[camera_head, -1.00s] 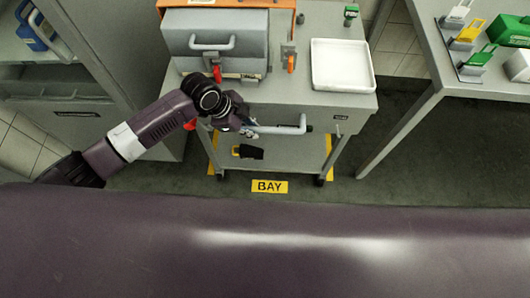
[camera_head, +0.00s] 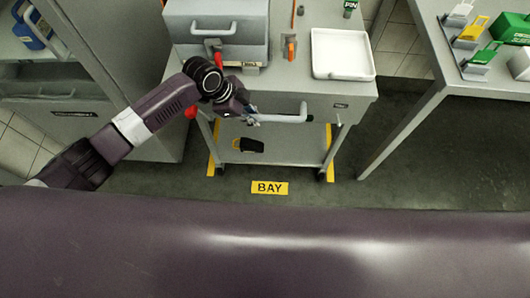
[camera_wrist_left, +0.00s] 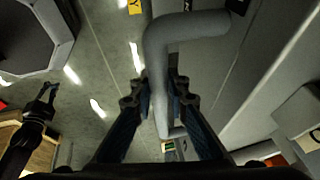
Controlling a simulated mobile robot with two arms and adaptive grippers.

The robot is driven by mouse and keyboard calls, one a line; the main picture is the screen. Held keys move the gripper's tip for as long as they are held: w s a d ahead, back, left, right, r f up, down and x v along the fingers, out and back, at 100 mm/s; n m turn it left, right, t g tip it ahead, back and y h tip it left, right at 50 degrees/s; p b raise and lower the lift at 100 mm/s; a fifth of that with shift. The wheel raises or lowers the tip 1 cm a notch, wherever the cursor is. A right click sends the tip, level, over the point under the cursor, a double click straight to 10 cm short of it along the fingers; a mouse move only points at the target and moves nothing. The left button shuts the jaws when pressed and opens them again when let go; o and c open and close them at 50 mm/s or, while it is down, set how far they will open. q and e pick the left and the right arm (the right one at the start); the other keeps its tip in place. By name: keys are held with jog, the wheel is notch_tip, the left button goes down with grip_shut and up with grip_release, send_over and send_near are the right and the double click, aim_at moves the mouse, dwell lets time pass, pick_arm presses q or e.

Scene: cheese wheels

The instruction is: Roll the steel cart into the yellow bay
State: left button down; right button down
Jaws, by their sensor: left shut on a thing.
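The steel cart (camera_head: 286,86) stands with its lower shelf between the yellow floor stripes of the bay (camera_head: 330,150). A BAY label (camera_head: 269,187) lies on the floor in front of it. My left gripper (camera_head: 249,114) is at the left part of the cart's grey push handle (camera_head: 287,118). In the left wrist view, my left gripper (camera_wrist_left: 157,92) is shut on the handle (camera_wrist_left: 188,27), with a finger on either side. The cart's wheels are only partly visible. My right gripper does not show in the head view.
The cart carries a grey box (camera_head: 215,40), a white tray (camera_head: 343,54) and small items; a black object (camera_head: 249,146) lies on its lower shelf. A table (camera_head: 440,70) stands at right, a cabinet (camera_head: 120,130) at left. An unclear dark pronged shape (camera_wrist_left: 42,105) shows in the wrist view.

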pick_arm(q)
jog(key=shift+w, duration=0.15)
jog(key=w, duration=0.1)
jog(key=w+b, duration=0.1)
jog(key=w, duration=0.1)
jog(key=shift+a+r, duration=0.1)
jog(key=shift+r, duration=0.1)
dwell(0.4)
jog(key=c, duration=1.2)
grip_release()
jog(key=shift+f, duration=0.15)
jog(key=shift+o, duration=0.2)
